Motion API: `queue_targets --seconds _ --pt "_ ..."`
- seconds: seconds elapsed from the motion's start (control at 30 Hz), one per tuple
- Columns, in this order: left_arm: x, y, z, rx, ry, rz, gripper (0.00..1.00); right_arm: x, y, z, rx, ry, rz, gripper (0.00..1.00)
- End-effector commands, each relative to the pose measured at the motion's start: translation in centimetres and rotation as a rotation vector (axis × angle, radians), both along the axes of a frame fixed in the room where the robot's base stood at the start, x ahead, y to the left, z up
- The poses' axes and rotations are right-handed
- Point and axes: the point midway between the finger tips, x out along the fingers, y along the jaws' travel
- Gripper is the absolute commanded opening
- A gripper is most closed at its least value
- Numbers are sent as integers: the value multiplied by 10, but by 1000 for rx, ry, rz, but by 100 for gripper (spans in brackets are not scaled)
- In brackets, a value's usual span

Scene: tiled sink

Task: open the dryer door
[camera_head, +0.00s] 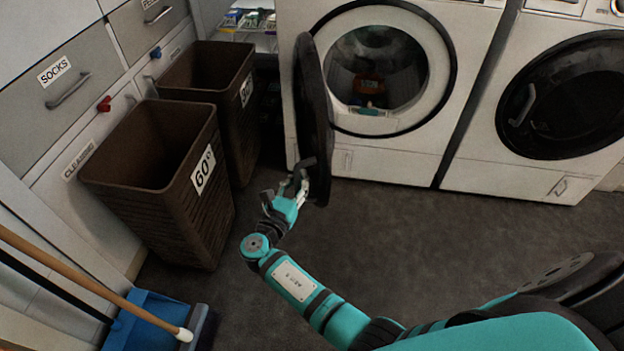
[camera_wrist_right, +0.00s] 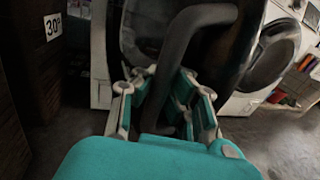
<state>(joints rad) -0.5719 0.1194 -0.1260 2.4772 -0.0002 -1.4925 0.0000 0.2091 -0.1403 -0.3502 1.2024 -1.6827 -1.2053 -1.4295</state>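The left white machine (camera_head: 290,100) has its round dark door (camera_head: 312,95) swung wide open to the left, seen nearly edge-on. Its opening shows a grey drum with something orange-red inside. My right gripper (camera_head: 301,183) is at the lower free edge of this door. In the right wrist view, a thick dark curved handle (camera_wrist_right: 177,48) passes between the fingers of my right gripper (camera_wrist_right: 167,92). The fingertips lean in toward the handle; I cannot tell whether they clamp it. My left gripper is not in view.
A second white machine (camera_head: 470,165) with a shut dark round door (camera_head: 575,95) stands to the right. Two brown baskets (camera_head: 190,215) stand left of the open door. A blue dustpan (camera_head: 145,310) and broom are at lower left. Grey floor in front is clear.

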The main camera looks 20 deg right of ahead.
Motion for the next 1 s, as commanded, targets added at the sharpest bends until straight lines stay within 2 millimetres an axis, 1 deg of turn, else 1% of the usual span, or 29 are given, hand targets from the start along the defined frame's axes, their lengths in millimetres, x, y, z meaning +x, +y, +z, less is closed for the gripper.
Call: queue_targets --seconds 0.03,0.2,0.5,0.53,0.57,0.8,0.83,1.0 --pt "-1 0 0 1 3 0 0 -6 8 -9 4 20 5 0" --pt "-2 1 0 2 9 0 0 -4 12 -9 4 19 15 0" --pt "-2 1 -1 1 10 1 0 -4 12 -8 6 17 16 0" --pt "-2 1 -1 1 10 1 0 -4 12 -8 6 17 16 2" --pt "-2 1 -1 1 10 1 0 -4 13 -8 6 17 17 6" --pt "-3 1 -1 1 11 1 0 -2 10 -6 3 13 16 37" --pt "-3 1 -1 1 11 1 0 -2 10 -6 3 12 16 40" --pt "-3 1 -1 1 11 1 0 -1 9 -5 2 10 15 40"
